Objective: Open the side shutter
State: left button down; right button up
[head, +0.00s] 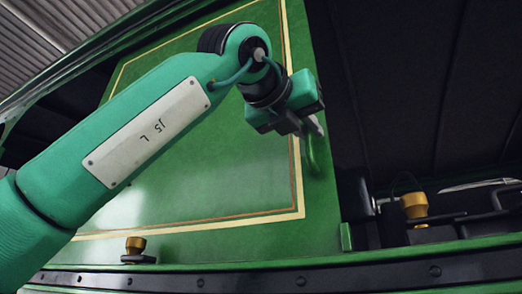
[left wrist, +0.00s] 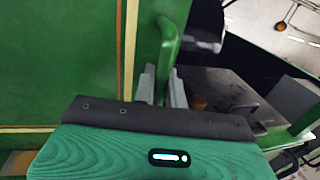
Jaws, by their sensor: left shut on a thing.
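The side shutter (head: 225,165) is a large green panel with cream and orange lining, and it also shows in the left wrist view (left wrist: 60,60). A green bar handle (head: 318,158) stands near its right edge. My left gripper (head: 312,126) is at this handle. In the left wrist view, the two grey fingers of the gripper (left wrist: 163,88) are closed around the lower part of the handle (left wrist: 170,38). A dark opening (head: 410,110) lies to the right of the shutter's edge. My right gripper is out of view.
A green sill with a dark riveted strip (head: 300,281) runs below the shutter. A brass knob (head: 136,245) sits on the sill at left, and another brass fitting (head: 415,206) stands at right by the opening. A ribbed grey roof (head: 30,50) shows at upper left.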

pick_arm(q)
jog(key=s+d, duration=0.3)
jog(key=d, duration=0.5)
jog(key=s+d+p, duration=0.1)
jog(key=s+d, duration=0.2)
jog(key=d, duration=0.5)
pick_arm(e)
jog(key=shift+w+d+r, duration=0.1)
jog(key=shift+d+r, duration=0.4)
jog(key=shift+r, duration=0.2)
pick_arm(q)
jog(key=shift+w+r, duration=0.1)
jog(key=c, duration=1.6)
grip_release()
jog(key=shift+o, duration=0.2)
jog(key=shift+a, duration=0.2)
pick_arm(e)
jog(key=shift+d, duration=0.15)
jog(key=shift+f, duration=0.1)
